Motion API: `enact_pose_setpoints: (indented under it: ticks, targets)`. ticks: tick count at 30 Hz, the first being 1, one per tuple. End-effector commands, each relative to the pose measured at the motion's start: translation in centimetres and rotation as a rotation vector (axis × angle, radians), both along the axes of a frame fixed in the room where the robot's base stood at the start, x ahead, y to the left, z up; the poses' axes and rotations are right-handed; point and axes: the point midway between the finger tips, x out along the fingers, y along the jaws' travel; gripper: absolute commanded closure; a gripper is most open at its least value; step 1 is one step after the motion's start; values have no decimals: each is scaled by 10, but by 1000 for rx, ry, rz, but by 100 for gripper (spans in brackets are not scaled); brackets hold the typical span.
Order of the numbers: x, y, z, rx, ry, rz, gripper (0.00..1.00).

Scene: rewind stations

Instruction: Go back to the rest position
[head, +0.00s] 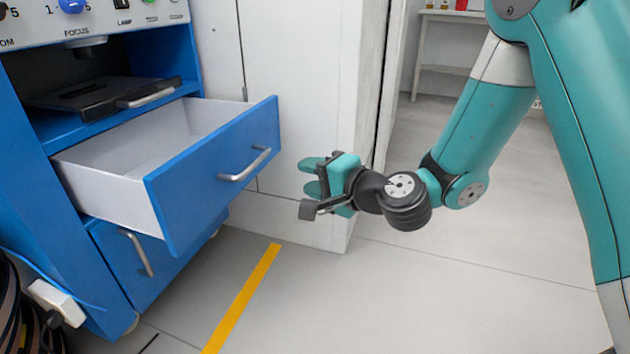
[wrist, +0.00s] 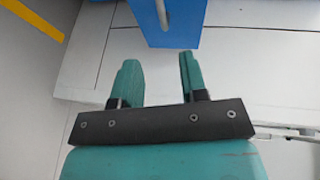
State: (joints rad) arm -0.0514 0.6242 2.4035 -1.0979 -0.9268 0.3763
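My gripper (head: 312,178) is at the middle of the head view, to the right of the pulled-out blue drawer (head: 215,178) and apart from it. In the wrist view the two teal fingers (wrist: 159,80) stand apart with nothing between them. The corner of the blue drawer front (wrist: 182,38) shows ahead of the fingers in the wrist view. The drawer is open, and the part of its white inside that shows looks empty. Its metal handle (head: 245,165) is free.
The blue cabinet (head: 112,128) stands at the left, with a lower door handle (head: 138,254) and a dark tray (head: 105,97) on its shelf. A white wall (head: 300,90) is behind my gripper. A yellow floor stripe (head: 242,298) runs below. The grey floor to the right is clear.

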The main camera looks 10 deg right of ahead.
Motion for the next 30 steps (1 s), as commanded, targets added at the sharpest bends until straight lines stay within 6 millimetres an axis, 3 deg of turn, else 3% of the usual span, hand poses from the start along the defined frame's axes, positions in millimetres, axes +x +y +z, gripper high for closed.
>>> enact_pose_setpoints:
  ticks: [13,17,20,23,26,30]
  targets:
    - [-7,-3,4,-3,-4,6,60]
    - [-21,12,29,-69,-27,112,60]
    - [-52,33,65,-206,-63,298,60]
    - [-97,46,101,-405,-94,530,60]
    - [-143,43,125,-611,-101,737,60]
    - [-194,20,149,-847,-69,946,60]
